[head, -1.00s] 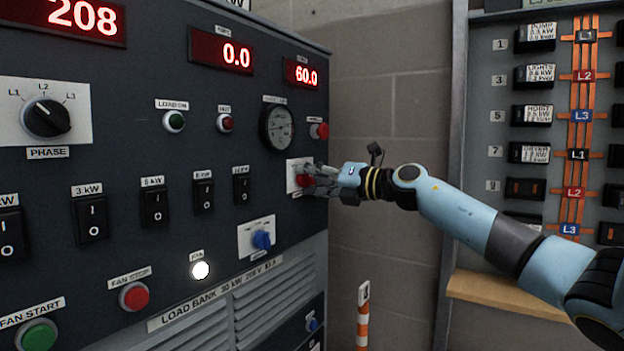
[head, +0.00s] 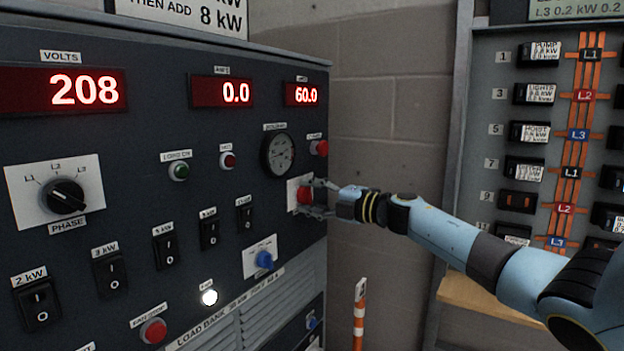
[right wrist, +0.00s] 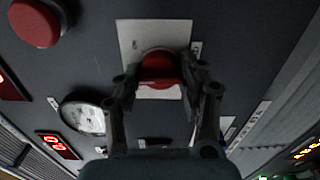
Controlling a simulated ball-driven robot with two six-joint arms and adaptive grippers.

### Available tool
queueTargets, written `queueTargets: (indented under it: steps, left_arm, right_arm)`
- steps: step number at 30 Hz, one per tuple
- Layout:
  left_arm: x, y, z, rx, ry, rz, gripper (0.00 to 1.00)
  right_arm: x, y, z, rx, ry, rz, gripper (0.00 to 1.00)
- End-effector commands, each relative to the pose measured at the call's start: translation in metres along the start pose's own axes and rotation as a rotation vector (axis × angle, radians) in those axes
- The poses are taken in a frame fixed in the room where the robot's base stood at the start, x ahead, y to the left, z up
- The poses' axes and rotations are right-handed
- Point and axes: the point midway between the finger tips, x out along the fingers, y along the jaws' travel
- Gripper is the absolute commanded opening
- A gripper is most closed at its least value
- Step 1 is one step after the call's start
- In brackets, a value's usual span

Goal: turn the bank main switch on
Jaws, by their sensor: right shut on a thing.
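The bank main switch looks to be the red knob (head: 305,194) on a white plate (head: 292,196) at the right edge of the load bank's front. My right gripper (head: 318,197) is at this knob, with its fingers shut on it. In the right wrist view the red knob (right wrist: 158,66) sits between the two dark fingers (right wrist: 160,80), in front of its white plate (right wrist: 128,35). The knob's label is too small or hidden to read. My left gripper is in neither view now.
Above the knob are a round gauge (head: 277,154) and a red button (head: 319,148). A blue knob (head: 263,260) is below left. Displays read 208 volts, 0.0 amps (head: 222,92) and 60.0. The fan lamp (head: 209,297) is lit. A breaker panel (head: 500,120) stands at right.

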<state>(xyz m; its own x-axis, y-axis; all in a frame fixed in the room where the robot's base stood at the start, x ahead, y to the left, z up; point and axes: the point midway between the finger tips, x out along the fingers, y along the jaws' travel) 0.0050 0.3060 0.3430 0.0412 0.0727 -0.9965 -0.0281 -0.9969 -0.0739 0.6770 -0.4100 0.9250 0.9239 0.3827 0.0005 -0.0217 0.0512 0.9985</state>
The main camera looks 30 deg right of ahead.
Motion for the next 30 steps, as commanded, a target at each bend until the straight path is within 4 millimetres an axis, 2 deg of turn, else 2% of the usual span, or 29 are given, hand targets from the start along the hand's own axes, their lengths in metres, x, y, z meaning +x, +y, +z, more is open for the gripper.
queueTargets:
  steps: [1,3,15,30]
  left_arm:
    - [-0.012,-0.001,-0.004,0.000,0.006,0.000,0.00]
    - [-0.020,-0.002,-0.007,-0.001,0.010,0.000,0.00]
    - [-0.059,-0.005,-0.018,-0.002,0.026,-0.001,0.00]
    - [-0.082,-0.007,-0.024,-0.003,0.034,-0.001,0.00]
  right_arm:
    - [0.000,0.005,0.001,0.046,-0.002,-0.001,0.08]
    - [0.000,0.005,0.001,0.114,-0.002,-0.001,0.08]
    - [-0.001,0.002,0.000,0.488,-0.002,-0.003,0.08]
    - [-0.001,-0.002,0.000,0.802,-0.003,-0.004,0.08]
